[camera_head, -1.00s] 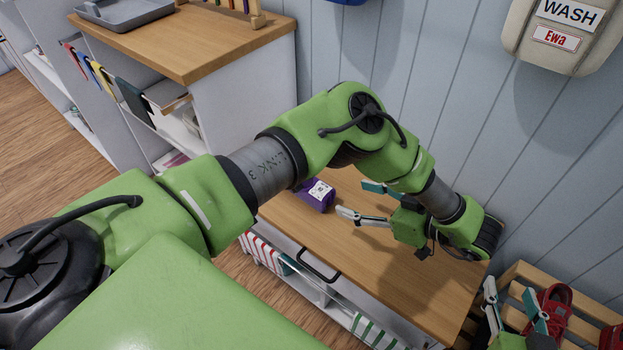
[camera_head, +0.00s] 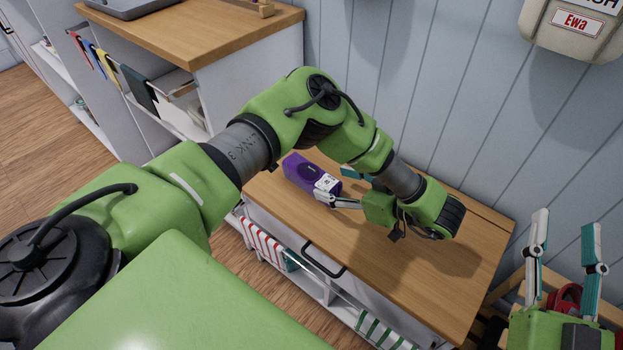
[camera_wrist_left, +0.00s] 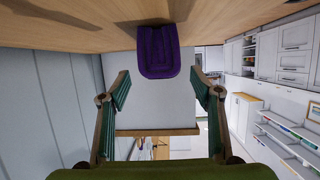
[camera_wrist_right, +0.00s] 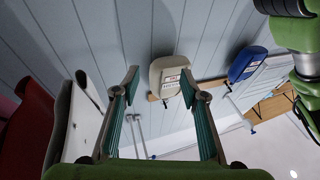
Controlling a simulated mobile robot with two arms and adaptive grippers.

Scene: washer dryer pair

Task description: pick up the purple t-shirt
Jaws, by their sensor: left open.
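The purple t-shirt (camera_head: 298,172) is a folded, block-like bundle with a pale label, lying on the wooden cabinet top (camera_head: 400,265). My left gripper (camera_head: 338,185) is open at its label end, with one finger crossing the label in the head view; I cannot tell whether they touch. In the left wrist view the t-shirt (camera_wrist_left: 158,52) is centred just beyond the spread fingertips (camera_wrist_left: 160,76), with nothing between them. My arm hides part of the far finger. My right gripper (camera_head: 565,222) is open and empty by the wall at the right; its fingers also show in the right wrist view (camera_wrist_right: 160,75).
A taller shelf unit (camera_head: 250,35) stands at the back left. Striped items (camera_head: 262,245) sit on the shelf below the cabinet top. A wooden rack (camera_head: 515,285) with red shoes is under my right gripper. A beige container (camera_head: 572,30) hangs on the wall.

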